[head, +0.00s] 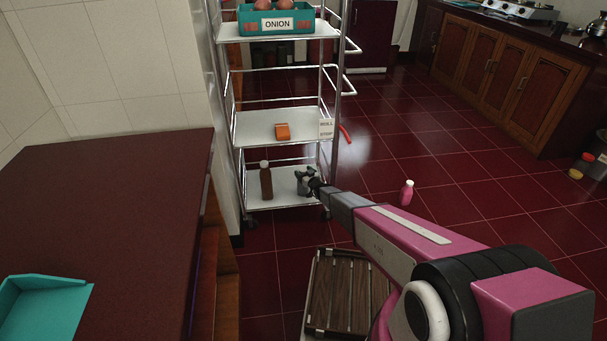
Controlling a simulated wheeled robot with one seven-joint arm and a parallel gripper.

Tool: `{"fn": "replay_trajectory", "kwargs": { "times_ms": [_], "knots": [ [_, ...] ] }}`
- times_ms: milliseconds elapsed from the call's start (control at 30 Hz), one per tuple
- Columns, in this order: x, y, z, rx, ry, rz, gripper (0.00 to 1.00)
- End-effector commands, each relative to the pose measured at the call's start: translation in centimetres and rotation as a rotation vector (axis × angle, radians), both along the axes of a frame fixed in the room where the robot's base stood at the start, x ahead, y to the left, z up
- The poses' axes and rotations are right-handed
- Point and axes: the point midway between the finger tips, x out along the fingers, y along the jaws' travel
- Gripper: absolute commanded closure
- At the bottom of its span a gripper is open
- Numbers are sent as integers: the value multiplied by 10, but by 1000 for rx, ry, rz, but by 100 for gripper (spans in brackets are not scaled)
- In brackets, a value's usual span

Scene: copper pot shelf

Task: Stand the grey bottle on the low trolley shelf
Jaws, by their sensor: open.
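The white trolley's low shelf (287,198) is near the middle of the head view. My gripper (304,182) reaches in over the right part of this shelf from the front right, its jaws open. Small grey shapes show at the fingertips; I cannot tell whether the grey bottle is among them or they are only the fingers. I cannot make out a clear grey bottle elsewhere. A brown bottle with a pale cap (266,182) stands upright on the same shelf, to the left of my gripper and apart from it.
A pink bottle (407,193) stands on the red tiled floor to the right. A slatted wooden stool (345,290) is in front. A dark red counter (110,190) is at left.

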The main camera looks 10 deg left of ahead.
Motion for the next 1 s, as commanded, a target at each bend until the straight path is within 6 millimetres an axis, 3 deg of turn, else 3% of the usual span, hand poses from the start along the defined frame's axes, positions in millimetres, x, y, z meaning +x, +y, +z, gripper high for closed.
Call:
{"fn": "replay_trajectory", "kwargs": {
  "times_ms": [267,600,867,1000],
  "knots": [
    [-27,-24,1,-1,2,-2,29],
    [-77,-68,1,-1,1,-1,29],
    [-90,-80,0,0,0,1,29],
    [-95,-81,12,8,11,29,29]
  ]
}}
